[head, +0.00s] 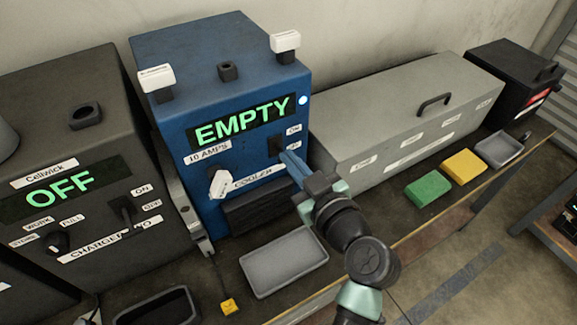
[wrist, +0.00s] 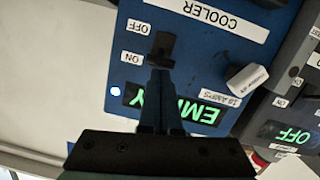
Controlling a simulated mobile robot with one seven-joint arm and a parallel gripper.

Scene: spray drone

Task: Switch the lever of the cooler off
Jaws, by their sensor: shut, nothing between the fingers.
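The cooler (head: 215,60) is a blue box with a green "EMPTY" display (head: 240,122). Its small black lever (head: 275,147) is on the right of the front, beside the ON and OFF labels. My gripper (head: 284,156) is shut and empty, with its blue fingertips right at the lever. The wrist view is upside down; there the lever (wrist: 162,46) is just beyond the fingertips (wrist: 160,66), which hide part of it. I cannot tell whether they touch, or which way the lever points.
A white knob (head: 222,183) is on the cooler's front, left of the lever. The dark charger (head: 60,120), reading "OFF", stands left. A grey chest (head: 400,110) stands close on the right. An empty grey tray (head: 283,262) lies in front. Green (head: 428,188) and yellow (head: 463,166) blocks lie right.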

